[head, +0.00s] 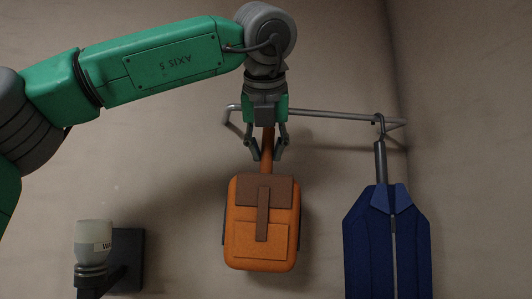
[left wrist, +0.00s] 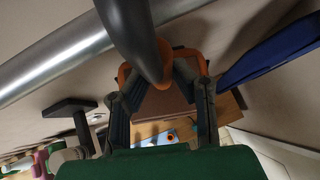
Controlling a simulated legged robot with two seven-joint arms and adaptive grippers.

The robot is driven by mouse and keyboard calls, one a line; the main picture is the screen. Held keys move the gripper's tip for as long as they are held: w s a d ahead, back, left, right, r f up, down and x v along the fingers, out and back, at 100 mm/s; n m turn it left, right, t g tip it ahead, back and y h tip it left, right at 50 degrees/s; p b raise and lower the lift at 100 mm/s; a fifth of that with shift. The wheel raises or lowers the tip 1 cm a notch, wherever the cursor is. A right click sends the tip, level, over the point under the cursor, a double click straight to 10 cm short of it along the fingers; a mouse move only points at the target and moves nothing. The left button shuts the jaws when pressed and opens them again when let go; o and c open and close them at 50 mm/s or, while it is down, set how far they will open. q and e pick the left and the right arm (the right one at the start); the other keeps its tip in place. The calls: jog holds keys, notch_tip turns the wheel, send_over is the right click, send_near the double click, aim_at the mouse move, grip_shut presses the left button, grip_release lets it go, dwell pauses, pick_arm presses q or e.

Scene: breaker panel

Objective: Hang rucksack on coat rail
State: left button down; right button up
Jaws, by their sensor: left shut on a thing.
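The orange rucksack (head: 262,228) with a brown flap hangs upright in the middle of the head view. My left gripper (head: 267,154) points down and is shut on its brown-orange top loop (head: 267,137). The grey coat rail (head: 330,115) passes behind this gripper, and the rucksack's body is below rail height. In the left wrist view the silver rail (left wrist: 58,57) runs close by on the left, and part of the rucksack (left wrist: 168,103) shows between the fingers. I cannot tell whether the loop touches the rail. My right gripper is out of view.
A blue jacket (head: 385,238) hangs from a hook at the rail's right end, apart from the rucksack. A wall fixture with a pale bottle (head: 94,236) is at lower left. A dark curved piece (left wrist: 138,40) blocks part of the wrist view.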

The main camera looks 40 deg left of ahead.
pick_arm(q)
jog(key=shift+f, duration=0.25)
jog(key=shift+f+b, duration=0.15)
jog(key=shift+b, duration=0.25)
jog(key=shift+a+f, duration=0.25)
jog(key=shift+d, duration=0.15)
jog(key=shift+f+b, duration=0.1)
jog(key=shift+b, duration=0.3)
